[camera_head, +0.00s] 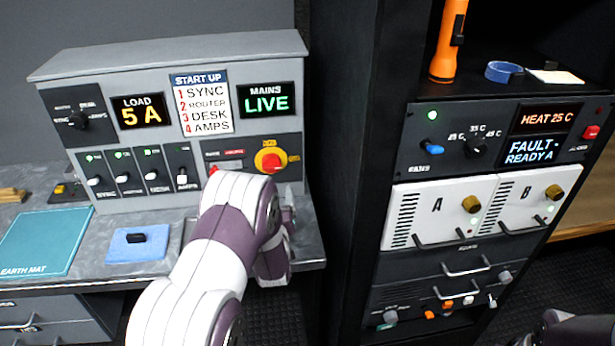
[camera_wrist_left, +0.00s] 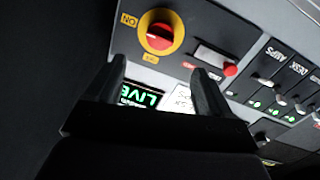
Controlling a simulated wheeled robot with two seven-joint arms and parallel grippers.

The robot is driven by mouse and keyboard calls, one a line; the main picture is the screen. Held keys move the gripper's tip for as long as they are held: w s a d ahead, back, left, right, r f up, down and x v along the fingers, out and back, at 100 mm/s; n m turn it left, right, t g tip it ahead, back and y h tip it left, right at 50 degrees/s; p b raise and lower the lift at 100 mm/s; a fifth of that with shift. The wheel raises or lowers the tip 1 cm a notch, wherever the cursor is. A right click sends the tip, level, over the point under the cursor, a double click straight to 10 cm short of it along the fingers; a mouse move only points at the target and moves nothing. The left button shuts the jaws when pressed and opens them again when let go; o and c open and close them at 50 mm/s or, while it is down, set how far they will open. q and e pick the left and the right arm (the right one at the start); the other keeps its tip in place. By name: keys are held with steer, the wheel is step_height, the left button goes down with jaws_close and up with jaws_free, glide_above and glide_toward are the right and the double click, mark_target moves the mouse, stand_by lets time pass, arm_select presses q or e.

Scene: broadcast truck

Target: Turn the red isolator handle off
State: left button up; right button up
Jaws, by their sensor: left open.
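The red isolator handle (camera_head: 269,161) sits on a round yellow plate at the right of the grey desk panel. In the left wrist view the red handle (camera_wrist_left: 158,36) is near the top, with an ON label beside the plate; its exact angle is hard to read. The MAINS display (camera_head: 266,99) above it reads LIVE in green. My left gripper (camera_wrist_left: 160,83) is open and empty, its two dark fingers apart from the handle. In the head view my left forearm and wrist hide most of that gripper, just below the handle.
A red button (camera_wrist_left: 230,70) is beside the handle, and several switches (camera_head: 138,170) are left of it. A blue pad (camera_head: 125,255) and a teal earth mat (camera_head: 45,235) lie on the desk. A black rack (camera_head: 355,150) stands close on the right.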

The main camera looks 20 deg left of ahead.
mark_target(271, 168)
arm_select(q)
steer(key=p+x, duration=0.2)
steer(key=x, duration=1)
steer(key=shift+w+a+r, duration=0.1)
steer(key=shift+w+a, duration=0.1)
steer(key=c, duration=1)
